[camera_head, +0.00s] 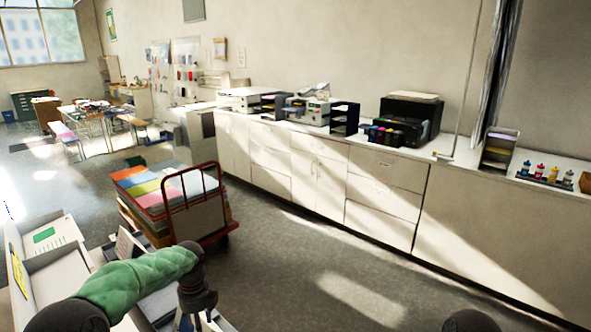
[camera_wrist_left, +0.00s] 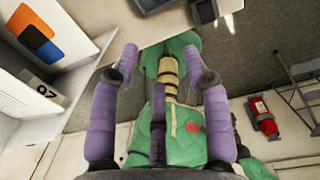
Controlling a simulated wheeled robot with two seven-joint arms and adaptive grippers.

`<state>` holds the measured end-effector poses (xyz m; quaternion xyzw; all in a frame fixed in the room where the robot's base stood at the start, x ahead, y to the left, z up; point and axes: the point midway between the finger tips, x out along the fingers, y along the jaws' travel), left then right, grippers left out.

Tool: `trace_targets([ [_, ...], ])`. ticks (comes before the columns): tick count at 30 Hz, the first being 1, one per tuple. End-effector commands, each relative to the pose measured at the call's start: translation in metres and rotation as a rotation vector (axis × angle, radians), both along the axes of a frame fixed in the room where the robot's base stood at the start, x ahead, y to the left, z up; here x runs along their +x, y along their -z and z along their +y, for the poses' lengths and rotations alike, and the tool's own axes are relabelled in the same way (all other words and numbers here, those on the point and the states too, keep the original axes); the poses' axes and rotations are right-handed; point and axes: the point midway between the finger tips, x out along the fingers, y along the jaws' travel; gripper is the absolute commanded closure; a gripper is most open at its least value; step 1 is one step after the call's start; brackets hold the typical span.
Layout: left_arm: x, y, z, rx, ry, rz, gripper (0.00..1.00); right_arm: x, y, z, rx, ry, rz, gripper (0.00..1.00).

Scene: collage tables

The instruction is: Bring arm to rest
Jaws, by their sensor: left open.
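My left arm (camera_head: 140,278), in a green sleeve, comes in from the lower left of the head view and bends down at a dark wrist joint (camera_head: 195,290). In the left wrist view, the two purple-padded fingers of my left gripper (camera_wrist_left: 161,58) stand wide apart with nothing between them. My own green-covered body shows behind the fingers. The left gripper is mostly cut off by the bottom edge of the head view. A dark rounded part of me shows at the bottom right there, but no right gripper is visible.
White bins (camera_head: 52,250) stand close by my left arm. A red-framed cart (camera_head: 205,200) with coloured sheets is beyond it. A long white cabinet (camera_head: 385,200) carries printers and trays (camera_head: 344,118). The grey floor (camera_head: 300,270) in between is clear. A red extinguisher (camera_wrist_left: 262,115) shows in the wrist view.

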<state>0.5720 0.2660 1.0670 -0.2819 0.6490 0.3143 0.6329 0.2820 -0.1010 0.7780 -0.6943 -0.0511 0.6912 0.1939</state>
Motion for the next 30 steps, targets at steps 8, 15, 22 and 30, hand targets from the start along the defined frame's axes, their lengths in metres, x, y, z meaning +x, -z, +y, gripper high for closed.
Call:
trace_targets([
  [8, -0.009, 0.049, -0.021, -0.048, -0.161, -0.001, 0.52, 0.001, 0.005, 0.000, 0.000, 0.000, -0.002, 0.60],
  [15, -0.028, 0.110, -0.050, -0.112, -0.399, 0.010, 0.52, 0.001, 0.011, 0.000, 0.000, 0.000, -0.001, 0.60],
  [22, -0.077, 0.199, -0.096, -0.200, -0.839, 0.072, 0.52, 0.001, 0.021, 0.000, 0.000, 0.000, -0.001, 0.60],
  [30, -0.166, 0.286, -0.145, -0.247, -1.530, 0.204, 0.52, 0.001, 0.034, 0.000, 0.000, 0.000, -0.001, 0.60],
])
